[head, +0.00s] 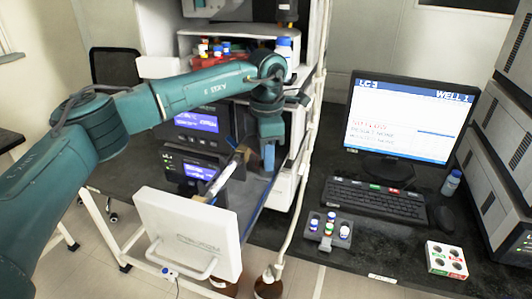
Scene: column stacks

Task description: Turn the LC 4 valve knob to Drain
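My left arm comes in from the left, and its gripper (251,152) points down in front of the right side of the instrument stack. Its blue-tipped fingers look apart, so it seems open. A small tan and dark part shows between or behind the fingers; I cannot tell whether it is a valve knob or whether they touch it. No LC 4 label or Drain mark is readable, and the knob's position cannot be told. The instrument stack has an upper lit screen (196,122) and a lower one (190,172). My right gripper is not in view.
A white panel with a handle (190,234) stands out in front of the stack. A white pole (300,190) runs close right of the gripper. On the right bench are a monitor (405,124) reading LC-3, a keyboard (375,198), a vial rack (328,232) and a white block (446,259).

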